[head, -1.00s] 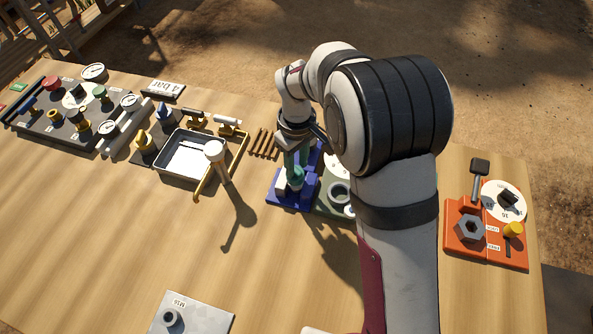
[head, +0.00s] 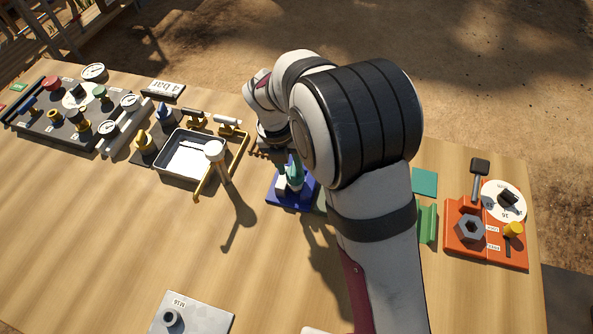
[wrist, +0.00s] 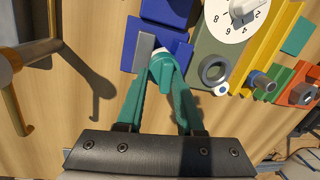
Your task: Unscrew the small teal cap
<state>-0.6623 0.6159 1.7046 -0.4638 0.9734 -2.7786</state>
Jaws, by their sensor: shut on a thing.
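The small teal cap (wrist: 166,70) sits at the blue fixture (wrist: 185,43), beside a grey block. My gripper (wrist: 161,72) has its two green fingers closed in around the cap, one on each side, and is shut on it. In the head view the cap (head: 296,181) shows small over the blue fixture (head: 289,203), with my gripper (head: 292,174) at it from above. My arm hides part of the area to the right. I cannot tell how far the cap is turned.
A metal tray (head: 170,172) and a white-headed tool (head: 215,150) are left of the fixture. An orange fixture (head: 463,240) with a hex nut is at the right. A dial plate (wrist: 222,22) stands close right of the cap. The front of the table is mostly clear.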

